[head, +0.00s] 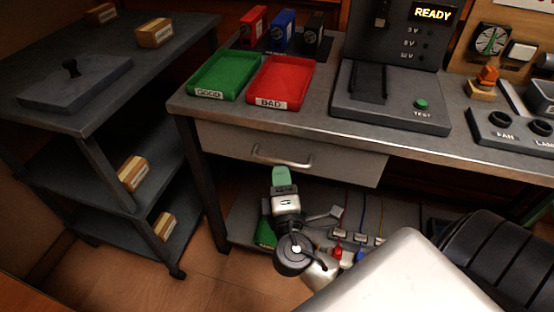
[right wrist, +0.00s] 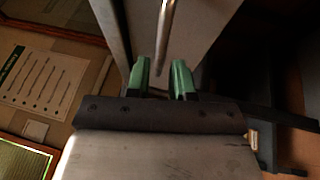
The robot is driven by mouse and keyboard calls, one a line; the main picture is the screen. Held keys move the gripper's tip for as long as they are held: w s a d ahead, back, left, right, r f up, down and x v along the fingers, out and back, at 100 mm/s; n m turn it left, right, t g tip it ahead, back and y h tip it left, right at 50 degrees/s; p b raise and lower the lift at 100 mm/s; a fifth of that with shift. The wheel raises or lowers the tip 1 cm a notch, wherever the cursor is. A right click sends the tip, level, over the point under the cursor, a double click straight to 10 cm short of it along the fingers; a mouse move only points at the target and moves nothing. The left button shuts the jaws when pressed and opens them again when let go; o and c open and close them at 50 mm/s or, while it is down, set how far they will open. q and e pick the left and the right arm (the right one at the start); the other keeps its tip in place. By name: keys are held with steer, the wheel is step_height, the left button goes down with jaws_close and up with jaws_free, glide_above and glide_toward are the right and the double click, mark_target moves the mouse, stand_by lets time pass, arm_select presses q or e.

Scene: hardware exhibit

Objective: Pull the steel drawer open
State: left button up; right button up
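The steel drawer (head: 345,164) sits under the workbench top, its front close beneath the bench edge; it looks closed. My right gripper (head: 281,177), with green fingers, is just below and in front of the handle. In the right wrist view the two green fingers (right wrist: 162,80) stand apart, with the handle bar (right wrist: 165,35) lined up with the gap between them. I cannot tell whether either finger touches it. The drawer front (right wrist: 205,25) is behind the bar. My left gripper is not in view.
A green tray (head: 224,75) and a red tray (head: 280,83) sit on the bench above the drawer. A test unit (head: 390,110) stands to their right. A lower shelf (head: 240,205) holds cables and small parts. A grey shelf cart (head: 105,105) stands left, with floor between.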

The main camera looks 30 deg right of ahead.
mark_target(279, 161)
steer(key=x, duration=0.4)
steer(key=shift+w+d, duration=0.15)
steer(key=shift+w, duration=0.25)
jaws_close()
